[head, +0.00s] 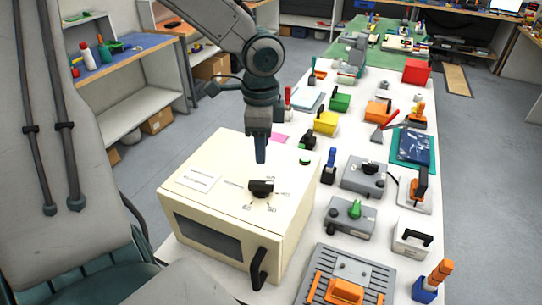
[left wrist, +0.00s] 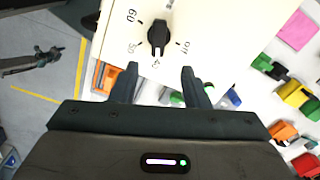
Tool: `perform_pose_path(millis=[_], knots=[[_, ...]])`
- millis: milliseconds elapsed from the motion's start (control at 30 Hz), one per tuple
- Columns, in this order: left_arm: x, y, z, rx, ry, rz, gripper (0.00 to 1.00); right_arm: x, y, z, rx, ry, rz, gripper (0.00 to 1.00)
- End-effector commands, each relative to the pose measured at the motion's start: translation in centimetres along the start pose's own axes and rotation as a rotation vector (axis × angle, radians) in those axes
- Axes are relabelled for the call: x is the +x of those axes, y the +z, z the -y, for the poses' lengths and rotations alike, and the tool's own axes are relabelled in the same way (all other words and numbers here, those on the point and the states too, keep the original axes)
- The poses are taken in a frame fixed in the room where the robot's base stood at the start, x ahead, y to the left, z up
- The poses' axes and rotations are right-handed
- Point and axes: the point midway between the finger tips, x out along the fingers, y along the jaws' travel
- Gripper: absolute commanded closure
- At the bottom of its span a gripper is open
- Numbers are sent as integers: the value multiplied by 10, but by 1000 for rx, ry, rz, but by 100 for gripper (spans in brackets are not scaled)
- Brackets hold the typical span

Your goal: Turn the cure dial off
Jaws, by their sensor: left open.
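The cure dial is a black knob (head: 261,188) on the top of a cream oven-like box (head: 222,238). My left gripper (head: 260,160) points down above the box, just behind the dial in the head view. In the left wrist view its two fingers (left wrist: 157,82) are apart and empty, with the dial ahead between them. My right gripper is not seen.
A long white table (head: 300,285) holds the box and several tools. A black door handle (head: 259,268) sticks out at the box's front.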

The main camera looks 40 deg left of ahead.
Motion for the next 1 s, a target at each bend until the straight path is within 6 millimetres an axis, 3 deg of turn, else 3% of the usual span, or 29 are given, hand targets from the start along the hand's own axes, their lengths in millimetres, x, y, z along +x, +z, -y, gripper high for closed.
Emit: perform_pose_path(millis=[100, 267, 400, 600, 767, 1000], knots=[[11, 0, -1, 1, 4, 3, 58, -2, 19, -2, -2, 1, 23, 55], [38, 1, -1, 1, 7, 4, 58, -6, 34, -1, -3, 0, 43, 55], [63, 1, -1, 1, 6, 5, 58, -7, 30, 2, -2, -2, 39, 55], [91, 1, -1, 2, 4, 4, 58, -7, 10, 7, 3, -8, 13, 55], [102, 1, -1, 1, 3, 2, 58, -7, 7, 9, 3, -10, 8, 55], [106, 0, -1, 1, 1, 0, 58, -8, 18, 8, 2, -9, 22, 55]])
